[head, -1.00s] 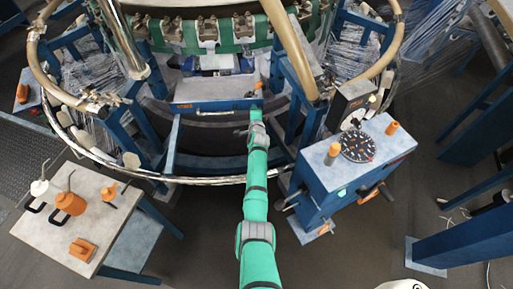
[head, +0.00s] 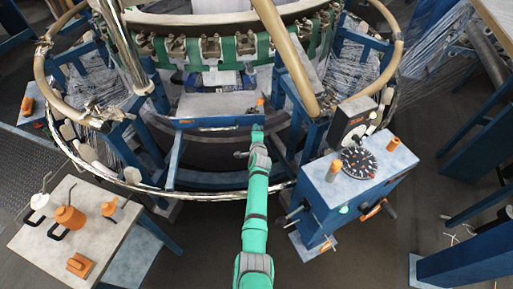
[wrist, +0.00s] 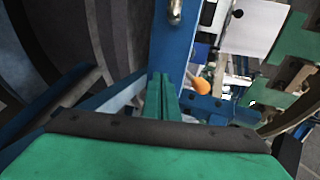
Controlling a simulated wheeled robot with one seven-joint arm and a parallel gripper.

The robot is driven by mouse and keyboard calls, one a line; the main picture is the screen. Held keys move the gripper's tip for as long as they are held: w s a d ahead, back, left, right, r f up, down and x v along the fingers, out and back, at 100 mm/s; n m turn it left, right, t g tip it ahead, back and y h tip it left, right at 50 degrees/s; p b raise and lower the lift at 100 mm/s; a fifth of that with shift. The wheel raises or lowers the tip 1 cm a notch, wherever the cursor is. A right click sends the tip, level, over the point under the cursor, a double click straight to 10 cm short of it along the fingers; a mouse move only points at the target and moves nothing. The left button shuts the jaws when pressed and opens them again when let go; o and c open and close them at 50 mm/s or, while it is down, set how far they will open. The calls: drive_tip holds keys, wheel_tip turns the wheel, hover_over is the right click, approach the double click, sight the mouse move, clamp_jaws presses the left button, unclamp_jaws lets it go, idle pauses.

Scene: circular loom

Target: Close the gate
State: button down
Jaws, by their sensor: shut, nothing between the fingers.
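The gate appears to be the blue bar (head: 218,122) with a pale grey panel behind it, low at the front of the loom. I cannot tell whether it is fully shut. A small orange knob (head: 260,101) stands by its right end; an orange knob (wrist: 200,86) also shows in the wrist view. My gripper (head: 257,130) is at the bar's right end, its green fingers together and empty. In the wrist view the shut fingers (wrist: 163,95) point at a blue beam (wrist: 174,45). Contact is not clear.
A control box (head: 350,180) with a dial stands right of my arm. A side table (head: 50,245) with bottles is at the left. A silver ring rail (head: 220,195) curves under my arm. Dark floor is free on both sides of my lower arm.

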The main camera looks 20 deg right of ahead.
drive_tip(key=v, duration=1)
drive_tip(key=shift+s, duration=0.45)
drive_tip(key=shift+f, duration=0.1)
drive_tip(key=s+a+r+n+t+y, duration=0.1)
drive_tip(key=s+a+n, duration=0.45)
drive_tip(key=s, duration=0.65)
drive_tip(key=s+a+n+t+y, duration=0.1)
drive_tip(key=s+a+n, duration=0.5)
drive_tip(key=s, duration=0.5)
drive_tip(key=s+a+r+n+t+y, duration=0.1)
drive_tip(key=s+a+n, duration=0.3)
drive_tip(key=s+a, duration=0.6)
drive_tip(key=s+a+r+n+y, duration=0.1)
drive_tip(key=s+a+r+n, duration=0.2)
drive_tip(key=s, duration=0.6)
drive_tip(key=s+a+r+n+g+y, duration=0.1)
drive_tip(key=s+a+r+n, duration=0.2)
drive_tip(key=s, duration=0.6)
wheel_tip(320, 180, up, 3)
drive_tip(key=shift+a+f+n, duration=0.1)
drive_tip(key=shift+a+n, duration=0.25)
drive_tip(key=shift+a, duration=0.55)
